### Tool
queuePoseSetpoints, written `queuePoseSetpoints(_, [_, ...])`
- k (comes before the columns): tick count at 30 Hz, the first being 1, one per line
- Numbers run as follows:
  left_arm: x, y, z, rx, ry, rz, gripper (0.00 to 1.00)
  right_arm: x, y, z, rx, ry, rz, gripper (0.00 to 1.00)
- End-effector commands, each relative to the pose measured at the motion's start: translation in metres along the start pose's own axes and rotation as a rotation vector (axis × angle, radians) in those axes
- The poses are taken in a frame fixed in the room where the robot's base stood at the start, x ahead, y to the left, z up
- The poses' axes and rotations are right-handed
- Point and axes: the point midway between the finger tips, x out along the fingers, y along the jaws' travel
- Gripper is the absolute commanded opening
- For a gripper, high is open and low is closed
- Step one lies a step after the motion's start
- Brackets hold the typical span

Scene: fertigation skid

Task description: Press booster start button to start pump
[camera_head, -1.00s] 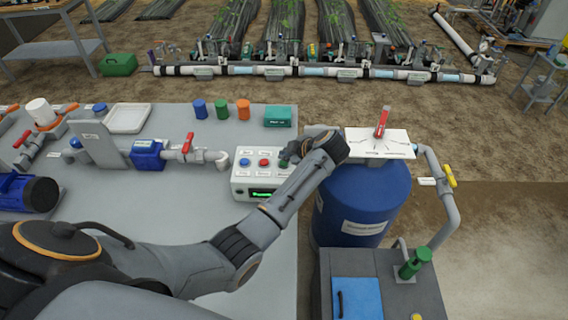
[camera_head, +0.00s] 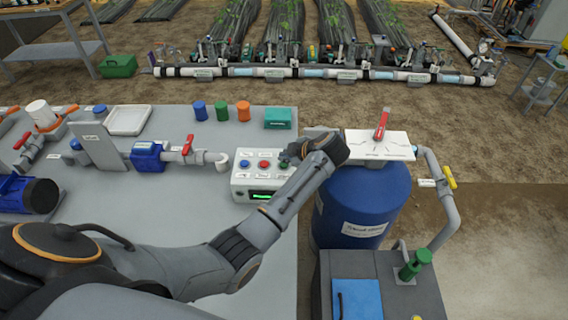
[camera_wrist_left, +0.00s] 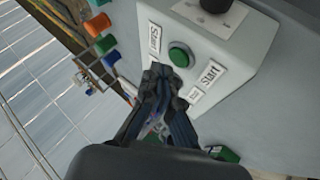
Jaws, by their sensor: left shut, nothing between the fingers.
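The control box (camera_head: 241,185) is a pale grey panel near the right edge of the grey table, with blue (camera_head: 245,164) and red (camera_head: 264,165) buttons and a lit green display (camera_head: 262,195). My left gripper (camera_head: 290,156) comes over its right side from the right and hides part of the top. In the left wrist view, a green button (camera_wrist_left: 181,54) sits between white labels, one reading "Start" (camera_wrist_left: 211,74). The shut, empty left fingertips (camera_wrist_left: 161,72) are close beside this button; I cannot tell whether they touch it. My right gripper is not in view.
A blue tank (camera_head: 370,190) with a white top plate and red lever (camera_head: 381,124) stands close to the right of the box. Pipes with a red-handled valve (camera_head: 188,145) lie left of it. Small coloured cylinders (camera_head: 222,110) and a teal box (camera_head: 278,118) stand behind.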

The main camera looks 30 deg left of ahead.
Motion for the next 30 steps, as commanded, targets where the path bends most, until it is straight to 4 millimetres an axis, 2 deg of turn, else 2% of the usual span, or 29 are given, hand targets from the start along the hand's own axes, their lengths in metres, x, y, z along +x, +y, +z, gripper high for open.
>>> queuePoseSetpoints(30, [0.0075, -0.0056, 0.0053, 0.0, 0.0, -0.001, 0.0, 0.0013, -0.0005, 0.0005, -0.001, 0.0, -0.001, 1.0])
